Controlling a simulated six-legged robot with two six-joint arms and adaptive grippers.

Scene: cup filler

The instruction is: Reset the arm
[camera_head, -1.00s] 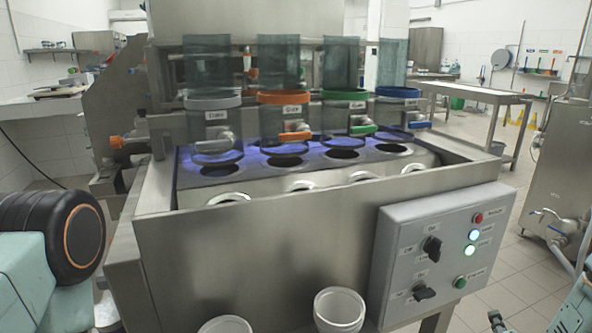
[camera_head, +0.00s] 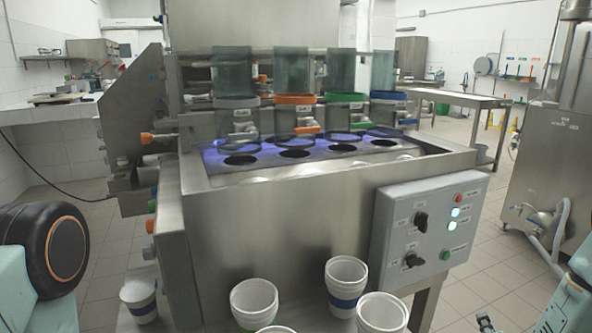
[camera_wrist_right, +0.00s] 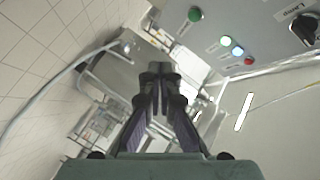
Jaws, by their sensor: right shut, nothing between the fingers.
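My right gripper (camera_wrist_right: 158,85) shows in the right wrist view, shut with its fingertips together and nothing between them. In the head view only a small dark part of the right gripper (camera_head: 486,322) shows at the bottom right edge, apart from the machine. The steel cup filler (camera_head: 285,235) stands in the middle of the head view. Its control panel (camera_head: 430,228) has two black knobs, a red button, a green button and lit indicators. The panel (camera_wrist_right: 240,30) also shows at the top of the right wrist view, apart from the fingers. My left gripper is not in view.
Stacked white cups stand at the bottom: one stack (camera_head: 345,285) near the panel, another (camera_head: 253,302) left of it and one (camera_head: 382,315) at the edge. A cup (camera_head: 140,298) stands further left. A steel machine with a hose (camera_head: 540,205) stands right. Tiled floor lies between.

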